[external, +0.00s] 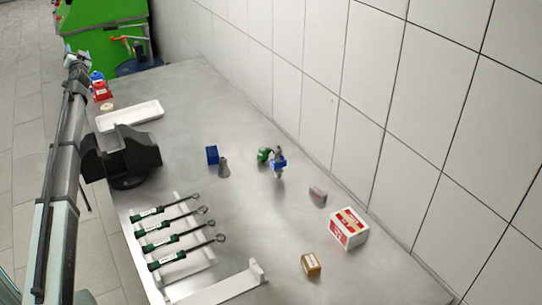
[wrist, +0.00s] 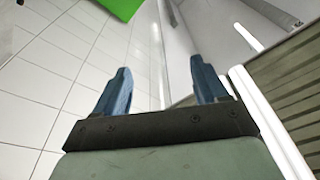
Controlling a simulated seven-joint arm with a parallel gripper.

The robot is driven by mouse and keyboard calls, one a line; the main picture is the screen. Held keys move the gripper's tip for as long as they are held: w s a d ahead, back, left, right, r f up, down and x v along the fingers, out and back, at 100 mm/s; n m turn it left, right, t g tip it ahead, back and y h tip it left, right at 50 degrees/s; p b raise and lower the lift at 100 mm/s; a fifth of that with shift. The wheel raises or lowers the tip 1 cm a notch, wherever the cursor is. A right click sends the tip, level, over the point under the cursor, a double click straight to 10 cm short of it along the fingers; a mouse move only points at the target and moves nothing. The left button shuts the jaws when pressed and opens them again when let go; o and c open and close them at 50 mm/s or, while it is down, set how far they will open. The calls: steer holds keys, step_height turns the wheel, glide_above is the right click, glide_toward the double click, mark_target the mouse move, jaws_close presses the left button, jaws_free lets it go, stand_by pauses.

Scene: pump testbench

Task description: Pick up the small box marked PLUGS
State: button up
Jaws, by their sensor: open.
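Two boxes stand near the front right of the steel table in the external view. One is a small orange-brown box (external: 311,264) with a pale label on top. The other is a larger white and red box (external: 348,228). The lettering is too small to read, so I cannot tell for sure which is marked PLUGS. My gripper (wrist: 160,66) shows in the wrist view with two blue fingers spread apart and nothing between them. It is far from the boxes. In the external view my arm runs up the left side, and its fingers are not clear.
A black vise (external: 122,155) and a white tray (external: 130,115) are on the table's left. Several green-handled tools (external: 165,225) lie on a white rack. A pinkish-grey block (external: 317,194), a blue box (external: 211,155) and a green-blue fitting (external: 277,163) stand nearby. A tiled wall (external: 350,90) borders the table.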

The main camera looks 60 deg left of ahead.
steer(key=w+d+f+n+h, duration=0.2)
steer(key=w+d+f+n, duration=0.1)
steer(key=w+d, duration=0.75)
steer(key=w+d+f+n+h, duration=0.25)
steer(key=w+d, duration=0.45)
steer(key=w, duration=0.7)
steer(key=w+d+f+n+t+h, duration=0.1)
steer(key=w+d+f+h, duration=0.2)
steer(key=w+d, duration=0.75)
steer(key=w+d+f+n+h, duration=0.1)
steer(key=w+d+f+h, duration=0.25)
steer(key=d, duration=1.45)
steer(key=w+d+f+t+h, duration=0.1)
steer(key=w+d+f+h, duration=0.15)
steer(key=w+d, duration=0.9)
steer(key=m+g+h, duration=0.2)
steer(key=g+h, duration=0.2)
steer(key=h, duration=0.2)
glide_above(311, 261)
step_height(311, 261, down, 4)
steer(key=shift+n, duration=0.25)
steer(key=shift+w+f, duration=0.1)
steer(key=shift+f, duration=6.55)
